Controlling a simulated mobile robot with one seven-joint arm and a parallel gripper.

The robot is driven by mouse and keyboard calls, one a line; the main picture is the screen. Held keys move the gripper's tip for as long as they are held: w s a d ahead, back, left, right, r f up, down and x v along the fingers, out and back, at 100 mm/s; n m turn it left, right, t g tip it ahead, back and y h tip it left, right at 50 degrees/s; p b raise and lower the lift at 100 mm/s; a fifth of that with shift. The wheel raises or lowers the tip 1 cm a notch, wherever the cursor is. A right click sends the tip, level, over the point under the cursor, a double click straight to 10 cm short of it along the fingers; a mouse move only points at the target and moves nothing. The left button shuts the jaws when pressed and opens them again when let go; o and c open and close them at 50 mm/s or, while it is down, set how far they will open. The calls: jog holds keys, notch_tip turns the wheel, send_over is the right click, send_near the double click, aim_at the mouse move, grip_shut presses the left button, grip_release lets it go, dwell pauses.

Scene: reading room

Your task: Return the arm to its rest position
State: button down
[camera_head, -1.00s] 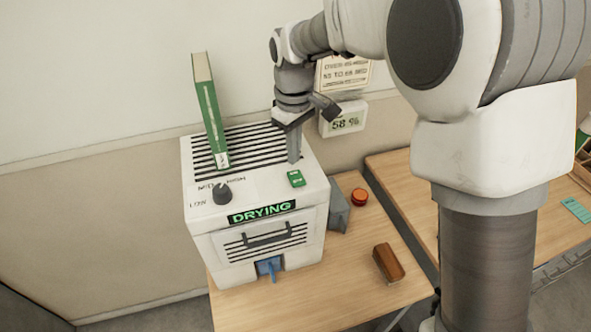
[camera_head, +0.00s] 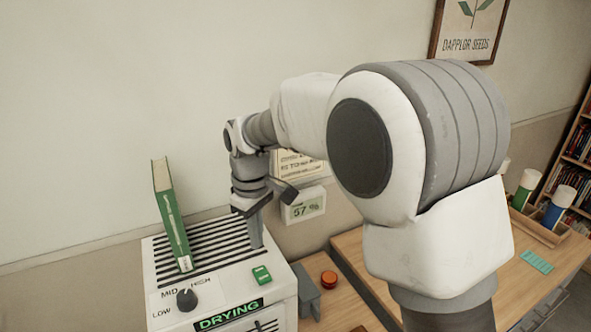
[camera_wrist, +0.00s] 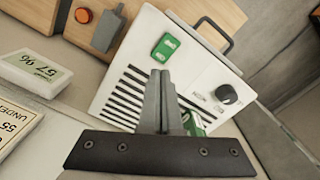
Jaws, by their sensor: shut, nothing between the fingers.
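My gripper (camera_head: 256,232) is shut and empty. It points down over the slatted top of the white drying box (camera_head: 218,280), near the box's back right. In the wrist view its closed fingers (camera_wrist: 161,100) lie over the dark slats, beside the green switch (camera_wrist: 166,47). I cannot tell whether the fingertips touch the top. My arm reaches from the right across the head view, with the elbow bent.
A green book (camera_head: 172,215) stands tilted on the box's slats, left of my gripper. A dark knob (camera_head: 187,299) and a lit DRYING sign (camera_head: 228,315) are on the box. A humidity display (camera_head: 303,205) hangs behind. An orange button (camera_head: 329,279) sits on the table.

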jog(key=s+d+r+m+t+b, duration=0.15)
jog(key=s+d+r+m, duration=0.35)
jog(key=d, duration=0.6)
jog(key=s+d+r+m+t+b, duration=0.1)
jog(key=s+d+r+m+t, duration=0.2)
jog(key=s+d+r, duration=0.55)
jog(key=s+d+f+m+t, duration=0.1)
jog(key=s+d+f+m, duration=0.3)
jog(key=s+d+f, duration=0.2)
jog(key=shift+d, duration=0.55)
